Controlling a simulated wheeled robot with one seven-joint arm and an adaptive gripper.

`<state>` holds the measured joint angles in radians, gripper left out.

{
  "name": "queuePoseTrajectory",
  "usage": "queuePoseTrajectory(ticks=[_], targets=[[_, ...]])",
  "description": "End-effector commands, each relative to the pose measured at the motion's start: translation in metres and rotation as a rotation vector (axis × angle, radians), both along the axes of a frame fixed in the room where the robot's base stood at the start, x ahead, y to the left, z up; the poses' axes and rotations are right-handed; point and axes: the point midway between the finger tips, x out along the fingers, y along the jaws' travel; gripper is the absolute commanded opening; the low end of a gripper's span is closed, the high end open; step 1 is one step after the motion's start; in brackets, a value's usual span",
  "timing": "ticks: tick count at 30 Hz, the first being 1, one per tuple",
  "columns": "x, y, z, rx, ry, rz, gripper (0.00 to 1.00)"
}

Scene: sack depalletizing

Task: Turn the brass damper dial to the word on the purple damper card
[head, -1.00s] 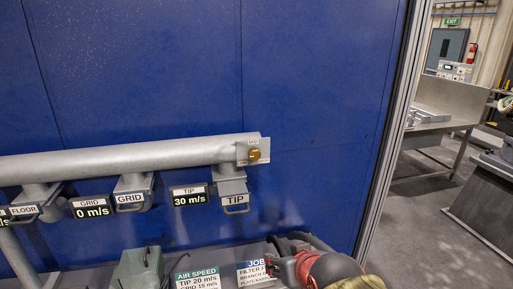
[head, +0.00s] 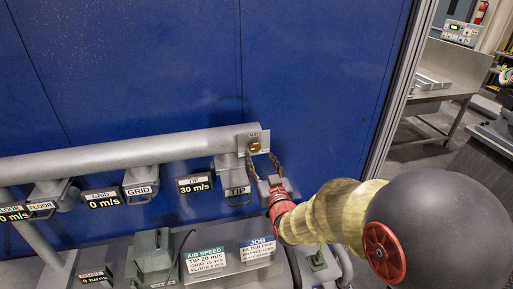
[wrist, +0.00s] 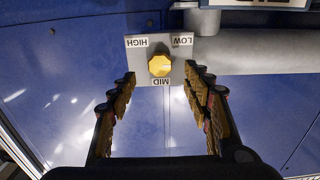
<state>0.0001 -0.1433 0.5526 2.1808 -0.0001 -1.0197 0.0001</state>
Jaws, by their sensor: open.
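The brass damper dial (head: 254,147) sits on a grey plate at the right end of the grey pipe. In the wrist view the faceted dial (wrist: 160,65) is in the middle of its plate (wrist: 136,62). The plate's labels appear upside down: HIGH upper left, LOW upper right, MID below. I cannot tell which word the dial points to. My gripper (head: 263,164) is open just in front of the plate. In the wrist view my gripper (wrist: 161,78) has one finger on each side of the dial, apart from it. I see no purple damper card.
A TIP gate (head: 237,189) hangs under the pipe beside my gripper, with a 30 m/s display (head: 195,184). An AIR SPEED card (head: 206,260) and a JOB card (head: 258,250) stand below. The blue wall (head: 310,80) above is clear.

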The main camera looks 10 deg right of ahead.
Motion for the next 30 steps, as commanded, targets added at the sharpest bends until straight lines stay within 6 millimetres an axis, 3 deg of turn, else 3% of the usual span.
queuePoseTrajectory(ticks=[12,25,30], targets=[[0.053,0.000,0.001,0.000,0.001,0.000,0.49],[0.061,0.000,0.001,0.000,0.000,0.000,0.49],[0.061,0.000,0.001,0.000,0.000,0.000,0.40]])
